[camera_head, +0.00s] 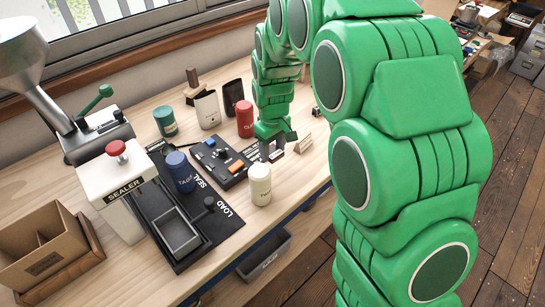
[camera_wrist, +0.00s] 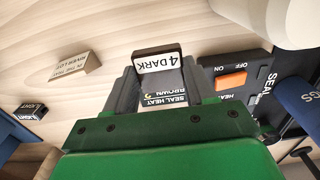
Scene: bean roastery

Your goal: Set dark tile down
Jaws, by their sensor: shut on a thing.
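The dark tile (camera_wrist: 158,63), a small dark block with a white face reading "4 DARK", sits between my gripper's fingers (camera_wrist: 158,86) in the wrist view. My gripper is shut on it. In the head view my gripper (camera_head: 275,150) points down low over the table, at the right end of the black control panel (camera_head: 213,157). In the wrist view the tile shows in front of a "SEAL HEAT" label (camera_wrist: 165,99). I cannot tell whether the tile touches the surface. In the head view the fingers mostly hide it.
A cream canister (camera_head: 260,185) stands close in front of my gripper, a red canister (camera_head: 244,120) behind it. A small sign (camera_head: 303,143) stands right of it; a "LIGHT" tile (camera_wrist: 30,112) shows in the wrist view. A blue canister (camera_head: 180,173) and sealer (camera_head: 122,180) are left.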

